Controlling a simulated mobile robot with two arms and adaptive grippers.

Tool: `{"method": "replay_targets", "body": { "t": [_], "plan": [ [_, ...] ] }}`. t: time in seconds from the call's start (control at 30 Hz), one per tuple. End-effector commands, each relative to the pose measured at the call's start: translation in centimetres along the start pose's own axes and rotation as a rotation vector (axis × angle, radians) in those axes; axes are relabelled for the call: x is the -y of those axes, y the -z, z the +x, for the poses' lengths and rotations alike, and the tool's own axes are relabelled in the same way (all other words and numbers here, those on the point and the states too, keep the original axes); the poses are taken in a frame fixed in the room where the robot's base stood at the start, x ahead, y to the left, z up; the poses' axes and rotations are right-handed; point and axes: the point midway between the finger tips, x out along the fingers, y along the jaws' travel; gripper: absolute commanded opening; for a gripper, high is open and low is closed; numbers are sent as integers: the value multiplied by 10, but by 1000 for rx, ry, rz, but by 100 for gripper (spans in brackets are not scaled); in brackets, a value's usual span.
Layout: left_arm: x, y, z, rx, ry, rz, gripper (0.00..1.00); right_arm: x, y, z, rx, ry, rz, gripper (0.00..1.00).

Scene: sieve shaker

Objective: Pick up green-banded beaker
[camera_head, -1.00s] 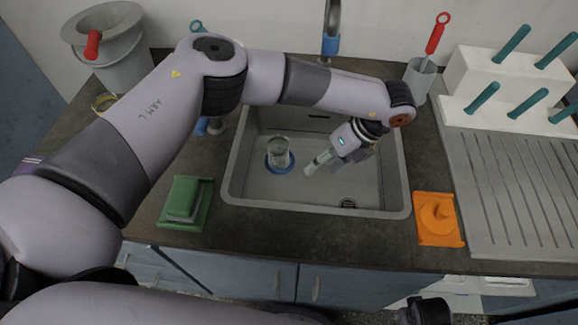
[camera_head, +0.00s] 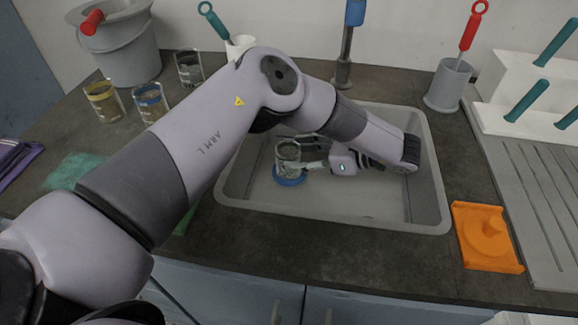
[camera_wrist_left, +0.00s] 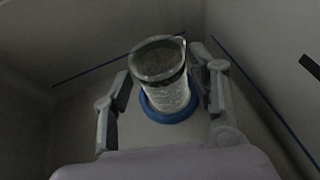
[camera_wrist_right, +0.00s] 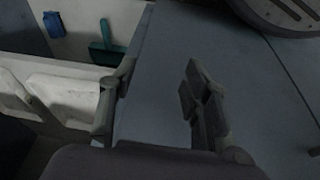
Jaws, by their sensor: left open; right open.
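A glass beaker (camera_head: 288,158) stands upright on a blue ring (camera_head: 289,177) in the sink. It has a dark band near its rim, whose colour is hard to tell. My left gripper (camera_head: 314,152) is low in the sink, open, at the beaker's side. In the left wrist view the beaker (camera_wrist_left: 163,85) lies between the two open fingers (camera_wrist_left: 160,66), with gaps still showing. My right gripper (camera_wrist_right: 158,80) is open and empty in front of a blue-grey surface, outside the head view.
Beakers with yellow (camera_head: 103,102), blue (camera_head: 151,101) and dark (camera_head: 188,67) bands stand on the counter at left. Sink walls (camera_head: 437,180) surround my left gripper. An orange object (camera_head: 487,236) lies right of the sink, beside a drainboard (camera_head: 535,190). A grey bucket (camera_head: 122,50) stands at back left.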

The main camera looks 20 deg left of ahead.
Motion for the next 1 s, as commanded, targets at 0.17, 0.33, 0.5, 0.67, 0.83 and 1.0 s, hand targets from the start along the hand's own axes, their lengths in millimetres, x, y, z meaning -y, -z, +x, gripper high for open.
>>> {"method": "replay_targets", "body": {
  "t": [0.17, 0.33, 0.5, 0.67, 0.83, 1.0],
  "plan": [
    [0, 12, 21, 0, -3, 1, 54, -1, 1, -19, -10, -2, 1, 44],
    [0, 12, 31, -1, 0, 1, 54, -1, 1, -25, -13, -3, 1, 44],
    [-1, 13, 54, -1, -4, 2, 54, -2, 0, -37, -20, -4, 2, 44],
    [-1, 13, 75, -1, -2, 2, 54, -2, -1, -37, -19, -4, 2, 44],
    [0, 11, 80, -1, 2, 1, 54, -2, -1, -37, -19, -4, 2, 44],
    [0, 11, 80, -1, 1, 1, 52, -2, -1, -37, -19, -4, 2, 44]
  ]
}}
